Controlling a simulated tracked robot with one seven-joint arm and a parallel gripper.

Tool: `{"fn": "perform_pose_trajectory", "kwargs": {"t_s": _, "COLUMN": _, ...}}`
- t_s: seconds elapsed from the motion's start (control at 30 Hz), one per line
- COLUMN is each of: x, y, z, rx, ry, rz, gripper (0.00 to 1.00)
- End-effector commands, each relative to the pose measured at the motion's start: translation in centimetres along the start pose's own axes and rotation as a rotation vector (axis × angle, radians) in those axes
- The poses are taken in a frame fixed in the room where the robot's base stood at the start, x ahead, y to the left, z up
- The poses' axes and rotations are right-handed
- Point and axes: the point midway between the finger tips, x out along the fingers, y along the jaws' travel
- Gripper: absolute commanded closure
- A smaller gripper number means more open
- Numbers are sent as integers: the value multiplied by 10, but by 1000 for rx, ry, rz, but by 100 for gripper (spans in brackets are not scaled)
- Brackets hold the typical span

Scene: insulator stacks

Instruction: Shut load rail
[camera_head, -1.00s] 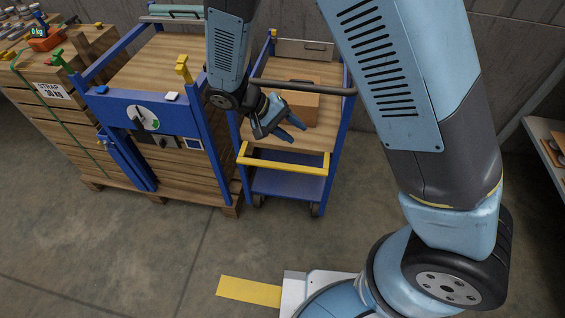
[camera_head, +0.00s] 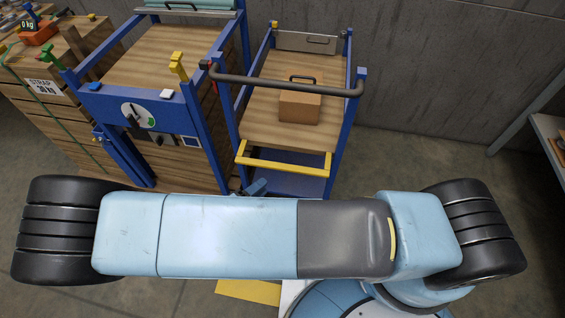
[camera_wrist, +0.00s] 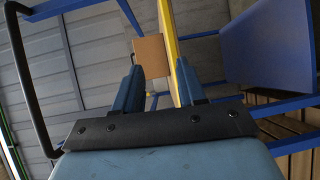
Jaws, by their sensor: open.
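A yellow rail (camera_head: 284,165) runs across the front of a blue-framed cart with a wooden shelf, low at the shelf's front edge. I take this to be the load rail. In the wrist view a yellow bar (camera_wrist: 172,38) runs up beyond my gripper (camera_wrist: 159,72), just beside the right finger. The two blue fingers are apart and hold nothing. In the head view my arm hides most of the gripper. Only a small blue tip (camera_head: 257,187) shows, just below the rail's left part. I cannot tell whether a finger touches the rail.
A brown cardboard box (camera_head: 300,107) sits on the cart's wooden shelf (camera_head: 262,130). A dark handle bar (camera_head: 290,84) crosses above the shelf. A blue stand with a dial (camera_head: 138,115) is close on the left. Open floor lies right of the cart.

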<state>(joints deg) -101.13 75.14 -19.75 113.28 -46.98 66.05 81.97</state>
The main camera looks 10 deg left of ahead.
Motion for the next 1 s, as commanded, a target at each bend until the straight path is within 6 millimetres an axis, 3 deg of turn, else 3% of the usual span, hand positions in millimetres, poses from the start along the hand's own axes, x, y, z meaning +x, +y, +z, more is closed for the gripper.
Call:
{"fn": "perform_pose_trajectory", "kwargs": {"t_s": 0.2, "x": -10, "y": -30, "z": 5, "rx": 9, "ry": 134, "rz": 93, "gripper": 60}}
{"fn": "perform_pose_trajectory", "kwargs": {"t_s": 0.47, "x": -5, "y": -37, "z": 5, "rx": 16, "ry": 174, "rz": 119, "gripper": 60}}
{"fn": "perform_pose_trajectory", "kwargs": {"t_s": 1.0, "x": 84, "y": -26, "z": -8, "rx": 16, "ry": 164, "rz": 119, "gripper": 60}}
